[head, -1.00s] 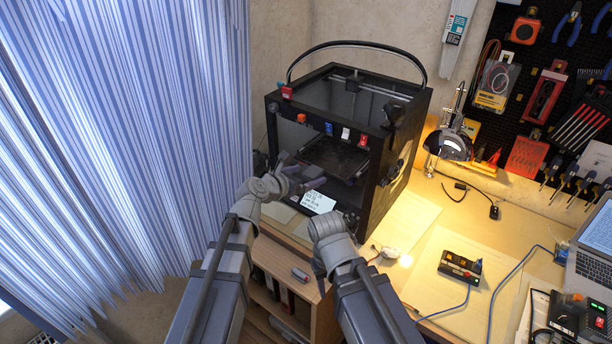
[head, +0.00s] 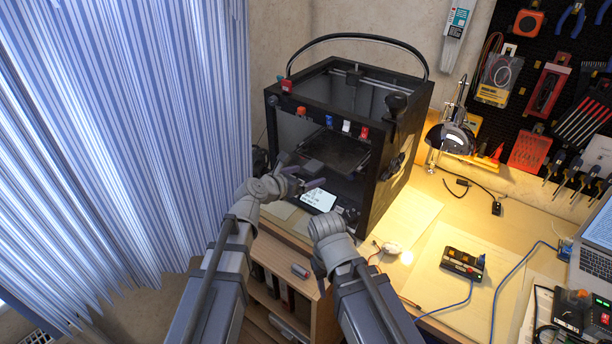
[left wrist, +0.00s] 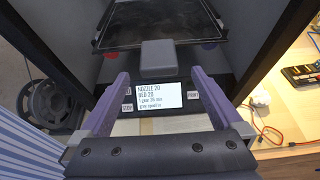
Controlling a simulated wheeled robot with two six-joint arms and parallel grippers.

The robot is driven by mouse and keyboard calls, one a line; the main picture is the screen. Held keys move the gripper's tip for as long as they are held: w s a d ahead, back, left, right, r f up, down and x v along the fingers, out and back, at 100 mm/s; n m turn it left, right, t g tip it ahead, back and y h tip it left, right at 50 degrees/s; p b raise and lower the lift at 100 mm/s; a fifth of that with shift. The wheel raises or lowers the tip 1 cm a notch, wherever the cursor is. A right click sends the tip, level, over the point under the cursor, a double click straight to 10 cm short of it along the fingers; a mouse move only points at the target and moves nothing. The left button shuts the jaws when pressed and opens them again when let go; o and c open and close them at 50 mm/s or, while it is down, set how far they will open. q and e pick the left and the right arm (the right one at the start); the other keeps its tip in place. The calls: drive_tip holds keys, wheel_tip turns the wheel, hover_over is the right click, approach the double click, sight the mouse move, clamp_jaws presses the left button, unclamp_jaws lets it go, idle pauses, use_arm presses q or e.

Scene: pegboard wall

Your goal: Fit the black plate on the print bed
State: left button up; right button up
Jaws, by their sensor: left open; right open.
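The black plate (head: 342,151) lies inside the 3D printer, level with the print bed. In the left wrist view its front part (left wrist: 145,22) shows at the top, with a pale line along its edge and a grey block (left wrist: 159,53) at its front. The bed is mostly hidden under it, and I cannot tell whether the two are flush. My left gripper (head: 308,181) is at the printer's open front, open and empty. Its purple fingers (left wrist: 160,84) stand apart, short of the plate. My right gripper (head: 318,274) is open, low in front of the bench, away from the printer.
The printer's dark frame (head: 388,165) surrounds the opening, with a lit screen (head: 319,200) below. Coloured clips line its top front edge. A spool (left wrist: 47,108) stands left of it. A lamp (head: 451,138) and a boxed device (head: 462,263) are to the right.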

use_arm(q)
drive_tip(key=s+a, duration=0.5)
drive_tip(key=s, duration=0.2)
idle(1.2)
drive_tip(key=shift+c, duration=0.2)
clamp_jaws()
idle(0.7)
drive_tip(key=shift+r, duration=0.1)
idle(0.6)
drive_tip(key=shift+r+p, duration=0.4)
drive_tip(key=shift+p, duration=0.15)
drive_tip(key=shift+w+d, duration=0.1)
drive_tip(key=shift+w, duration=0.1)
